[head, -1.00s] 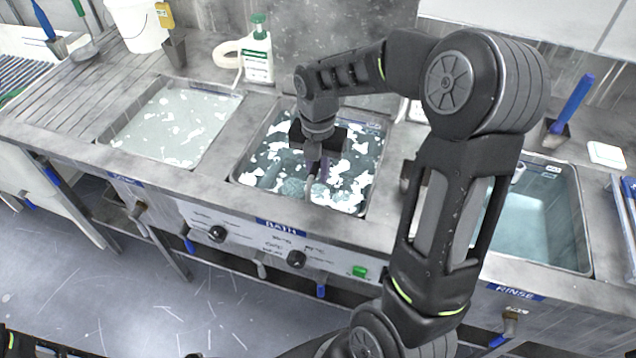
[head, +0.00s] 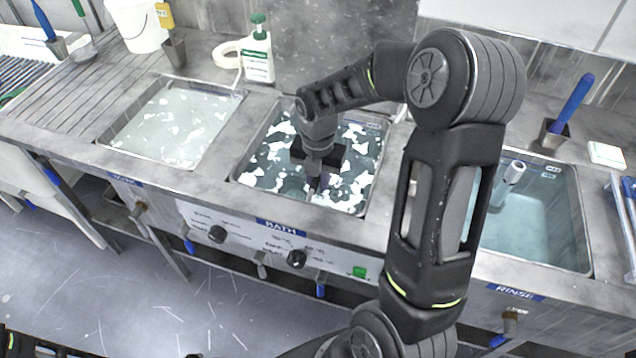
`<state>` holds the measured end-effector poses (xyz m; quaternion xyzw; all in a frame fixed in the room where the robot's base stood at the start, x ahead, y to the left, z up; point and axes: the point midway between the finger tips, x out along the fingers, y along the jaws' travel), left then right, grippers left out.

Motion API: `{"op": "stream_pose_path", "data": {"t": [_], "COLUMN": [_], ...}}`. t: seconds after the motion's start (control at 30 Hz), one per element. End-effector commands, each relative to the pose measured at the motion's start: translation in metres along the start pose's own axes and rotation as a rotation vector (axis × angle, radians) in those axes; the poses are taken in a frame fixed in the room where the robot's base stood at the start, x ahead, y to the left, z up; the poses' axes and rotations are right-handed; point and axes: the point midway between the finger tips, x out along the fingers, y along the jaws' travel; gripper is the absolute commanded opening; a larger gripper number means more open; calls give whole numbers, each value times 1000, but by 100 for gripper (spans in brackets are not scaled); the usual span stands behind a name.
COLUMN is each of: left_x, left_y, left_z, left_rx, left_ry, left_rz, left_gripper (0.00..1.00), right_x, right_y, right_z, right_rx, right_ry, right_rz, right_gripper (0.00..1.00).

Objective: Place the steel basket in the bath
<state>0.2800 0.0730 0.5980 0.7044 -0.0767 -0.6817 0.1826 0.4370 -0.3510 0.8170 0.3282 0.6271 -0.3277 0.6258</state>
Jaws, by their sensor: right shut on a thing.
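The bath (head: 240,172) is the middle basin, filled with blue-grey water and patches of white foam. My right gripper (head: 318,184) points down into it, low over the water near the front half. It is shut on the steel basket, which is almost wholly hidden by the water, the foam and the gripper. Only faint rounded shapes show under the surface to the left of the fingers. I cannot tell whether the basket touches the bath floor. My left gripper is not in view.
A foamy basin (head: 172,125) lies left of the bath, and a clear rinse basin (head: 535,225) lies right, partly behind my right arm. A white bottle (head: 258,55) with a green cap stands behind the bath. A blue-handled tool (head: 572,103) stands at the back right.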

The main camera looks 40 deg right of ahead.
Motion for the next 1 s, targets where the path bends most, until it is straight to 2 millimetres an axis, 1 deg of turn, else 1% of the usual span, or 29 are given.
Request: {"op": "stream_pose_path", "data": {"t": [0.13,0.17,0.4,0.63,0.77,0.87,0.97,1.0], "left_x": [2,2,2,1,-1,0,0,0], "left_y": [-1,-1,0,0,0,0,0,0], "left_z": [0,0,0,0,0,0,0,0], "left_rx": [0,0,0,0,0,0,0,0], "left_ry": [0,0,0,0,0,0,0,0], "left_rz": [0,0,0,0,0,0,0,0], "left_gripper": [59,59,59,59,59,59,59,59], "right_x": [3,3,2,2,-3,-12,-27,-35], "right_y": [1,0,0,0,0,1,1,1], "right_z": [1,0,0,0,0,1,1,1], "right_rx": [0,0,0,0,0,0,0,-1], "right_ry": [-2,0,0,0,-1,-3,-4,-5], "right_rz": [2,0,0,0,1,3,3,4], "right_gripper": [0,18,38,38,38,38,38,38]}}
